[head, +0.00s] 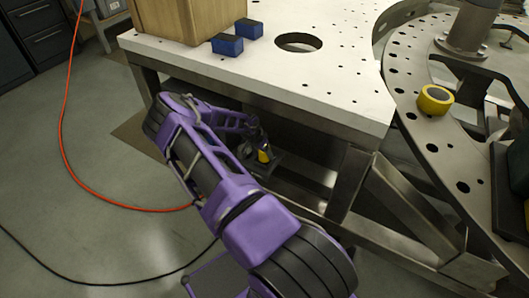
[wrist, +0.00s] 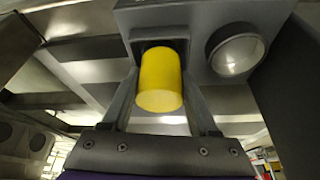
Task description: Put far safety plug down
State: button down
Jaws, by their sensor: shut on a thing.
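A yellow cylindrical plug (wrist: 159,82) sits between the two fingers of my gripper (wrist: 162,75) in the wrist view. The fingers are shut on it. Its far end is at a dark square recess in a grey block (wrist: 212,18); I cannot tell how far it goes in. A round socket (wrist: 236,50) in the same block, right of the plug, looks empty. In the head view my gripper (head: 258,148) is low under the white plate's edge, with the yellow plug (head: 264,156) showing small at its tip.
The white plate (head: 330,75) has a round hole (head: 298,42) and carries a brown box (head: 185,18) and two blue blocks (head: 228,44). A yellow ring (head: 434,100) sits on the metal ring at right. An orange cable (head: 66,90) crosses the floor.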

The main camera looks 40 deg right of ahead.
jog(key=shift+f, duration=0.15)
jog(key=shift+c, duration=0.8)
grip_release()
jog(key=shift+r, duration=0.2)
jog(key=p+v, duration=0.1)
jog(key=v, duration=1.1)
jog(key=shift+p, duration=0.3)
